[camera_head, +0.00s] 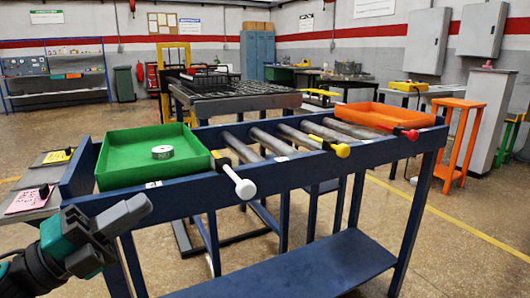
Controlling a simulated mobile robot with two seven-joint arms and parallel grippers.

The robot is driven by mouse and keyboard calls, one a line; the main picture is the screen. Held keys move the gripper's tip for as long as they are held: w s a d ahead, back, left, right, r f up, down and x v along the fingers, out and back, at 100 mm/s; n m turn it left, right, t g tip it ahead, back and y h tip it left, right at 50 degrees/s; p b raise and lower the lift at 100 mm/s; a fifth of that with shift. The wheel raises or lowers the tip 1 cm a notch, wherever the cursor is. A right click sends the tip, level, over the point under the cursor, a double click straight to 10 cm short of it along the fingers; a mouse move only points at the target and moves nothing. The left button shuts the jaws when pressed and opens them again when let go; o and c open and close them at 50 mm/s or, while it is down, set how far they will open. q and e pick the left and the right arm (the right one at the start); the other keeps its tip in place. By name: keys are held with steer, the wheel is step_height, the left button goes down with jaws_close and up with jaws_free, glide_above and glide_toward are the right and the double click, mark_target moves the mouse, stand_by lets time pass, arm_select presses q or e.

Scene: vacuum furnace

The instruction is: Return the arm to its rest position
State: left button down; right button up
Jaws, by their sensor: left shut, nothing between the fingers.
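My left gripper (130,213) is at the lower left, in front of the blue roller stand (300,272). It is shut and empty, its fingers pointing to the upper right. My dark arm link runs from it to the bottom left corner. The gripper appears below and in front of the green tray (115,143), with nothing in it. My right gripper is not in view.
The green tray holds a small white ring-like part (162,152). An orange tray (378,117) lies at the stand's right end. White (245,188), yellow (342,150) and red (411,135) knobs stick out in front. Open floor lies right.

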arm_select(q)
step_height(320, 180, down, 11)
steer(key=w+n+t+y, duration=0.1)
steer(key=n+t+y, duration=0.6)
steer(key=n, duration=0.7)
steer(key=s+d+f+n+g+y, duration=0.3)
steer(key=s+f+n+g+y, duration=0.25)
steer(key=f, duration=0.55)
steer(key=s+d+f+n+g+y, duration=0.2)
steer(key=s+d+f+n+g, duration=0.3)
steer(key=f+n, duration=0.45)
steer(key=s+a+r+p, duration=0.1)
steer(key=a+r+p, duration=0.1)
steer(key=r+p, duration=0.4)
steer(key=s+a+r+t+y+p, duration=0.1)
steer(key=r+p, duration=0.5)
steer(key=p, duration=0.8)
steer(key=shift+s+a+r+p, duration=0.25)
steer(key=shift+s+a+p, duration=0.25)
steer(key=shift+a, duration=0.65)
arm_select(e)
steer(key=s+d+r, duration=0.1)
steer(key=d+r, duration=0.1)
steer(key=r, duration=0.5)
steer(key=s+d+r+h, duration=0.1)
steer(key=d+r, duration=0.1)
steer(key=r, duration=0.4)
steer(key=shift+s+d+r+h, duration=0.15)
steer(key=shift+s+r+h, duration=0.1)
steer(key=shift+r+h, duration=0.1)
